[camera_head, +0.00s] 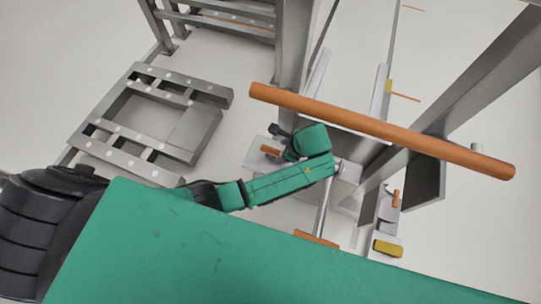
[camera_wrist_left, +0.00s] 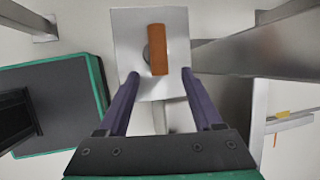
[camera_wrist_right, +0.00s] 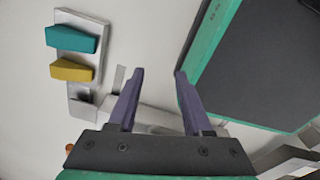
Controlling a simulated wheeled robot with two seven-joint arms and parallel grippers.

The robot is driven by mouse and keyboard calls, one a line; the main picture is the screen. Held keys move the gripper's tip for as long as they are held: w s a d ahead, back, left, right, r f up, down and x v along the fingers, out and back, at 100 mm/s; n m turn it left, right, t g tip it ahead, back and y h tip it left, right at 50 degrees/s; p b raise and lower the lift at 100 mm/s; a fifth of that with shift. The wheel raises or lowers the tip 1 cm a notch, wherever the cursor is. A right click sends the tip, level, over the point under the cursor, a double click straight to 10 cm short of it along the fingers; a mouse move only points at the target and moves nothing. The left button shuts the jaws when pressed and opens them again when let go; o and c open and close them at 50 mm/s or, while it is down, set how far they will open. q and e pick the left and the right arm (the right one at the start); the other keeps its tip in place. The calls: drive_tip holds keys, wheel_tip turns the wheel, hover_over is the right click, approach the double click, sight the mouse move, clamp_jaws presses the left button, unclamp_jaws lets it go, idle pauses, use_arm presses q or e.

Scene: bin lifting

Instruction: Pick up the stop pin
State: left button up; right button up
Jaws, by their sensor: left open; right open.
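The stop pin appears as a short orange handle (camera_wrist_left: 157,50) on a grey metal plate (camera_wrist_left: 125,28) in the left wrist view. In the head view the orange handle (camera_head: 270,150) shows beside my left gripper (camera_head: 277,131). In the left wrist view my left gripper (camera_wrist_left: 158,74) is open and empty. Its two fingers stand apart on either side of the handle's lower end in the picture, and I cannot tell the remaining distance. My right gripper (camera_wrist_right: 158,74) is open and empty over the pale floor in the right wrist view; the head view does not clearly show it.
A long orange bar (camera_head: 380,132) crosses the metal frame near my left arm. A grey slotted frame (camera_head: 130,165) lies to the left. In the right wrist view a grey plate (camera_wrist_right: 72,37) carries a teal block (camera_wrist_right: 71,39) and a yellow block (camera_wrist_right: 71,71). A grey beam (camera_wrist_left: 255,50) stands right of the pin.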

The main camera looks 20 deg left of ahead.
sight(279, 153)
use_arm(q)
drive_tip(key=b+x, duration=0.1)
drive_tip(key=x, duration=0.3)
drive_tip(key=shift+f, duration=0.35)
drive_tip(key=shift+w+a+f, duration=0.15)
drive_tip(key=shift+f, duration=0.25)
drive_tip(key=shift+r, duration=0.1)
clamp_jaws()
use_arm(e)
drive_tip(key=shift+w+a+f, duration=0.55)
drive_tip(key=shift+w+a, duration=0.1)
drive_tip(key=shift+w, duration=0.15)
